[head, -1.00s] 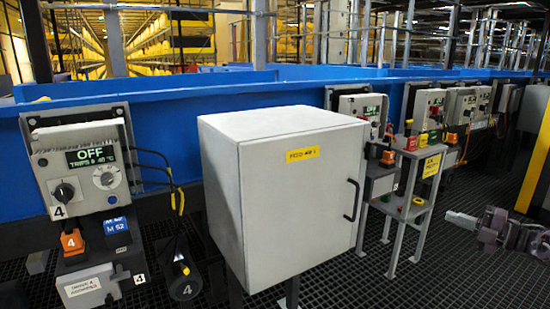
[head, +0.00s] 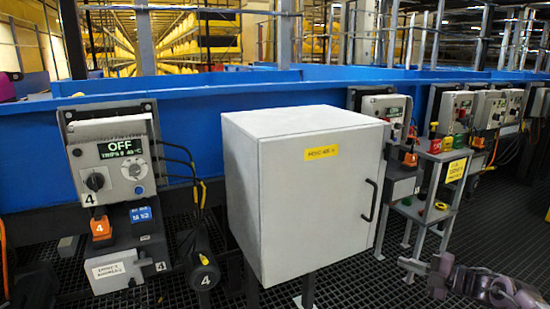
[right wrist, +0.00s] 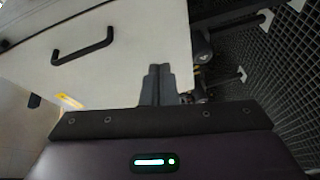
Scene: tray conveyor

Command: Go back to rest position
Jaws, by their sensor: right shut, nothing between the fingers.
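My right gripper (head: 405,265) is in the lower right of the head view, pointing left. It is to the right of the grey cabinet (head: 270,200) and above the dark grated floor. In the right wrist view its two fingers (right wrist: 157,85) are together with nothing between them. The cabinet door, with its black handle (right wrist: 82,45), fills much of that view behind the fingers. The door is closed. My left gripper does not show in either view.
A control box (head: 120,165) reading OFF, with knobs and hanging cables, is left of the cabinet. A small stand (head: 445,158) with coloured buttons is at the right. A blue conveyor wall (head: 240,100) runs behind. Grated floor (head: 365,285) is open in front.

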